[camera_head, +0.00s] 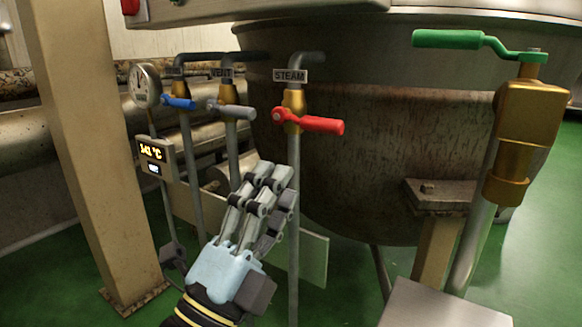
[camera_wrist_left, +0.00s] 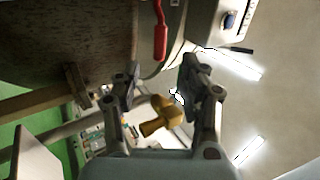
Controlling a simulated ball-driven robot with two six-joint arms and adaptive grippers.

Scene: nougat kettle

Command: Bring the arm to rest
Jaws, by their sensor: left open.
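My left gripper (camera_head: 268,182) is in the lower middle of the head view, fingers pointing up. It is in front of the kettle's left side, below the red STEAM valve handle (camera_head: 308,122), and looks apart from it. In the left wrist view its two fingers (camera_wrist_left: 158,82) stand apart, with nothing held between them. A red handle (camera_wrist_left: 160,32) shows beyond the fingertips there, and a brass fitting (camera_wrist_left: 162,116) shows in the gap behind. My right gripper is not in view.
The large kettle (camera_head: 370,150) fills the centre and right. A blue handle (camera_head: 178,102), a grey VENT handle (camera_head: 232,109), a gauge (camera_head: 146,85) and a temperature display (camera_head: 157,158) stand left. A beige post (camera_head: 90,150) is further left. A green-handled brass valve (camera_head: 528,120) is right.

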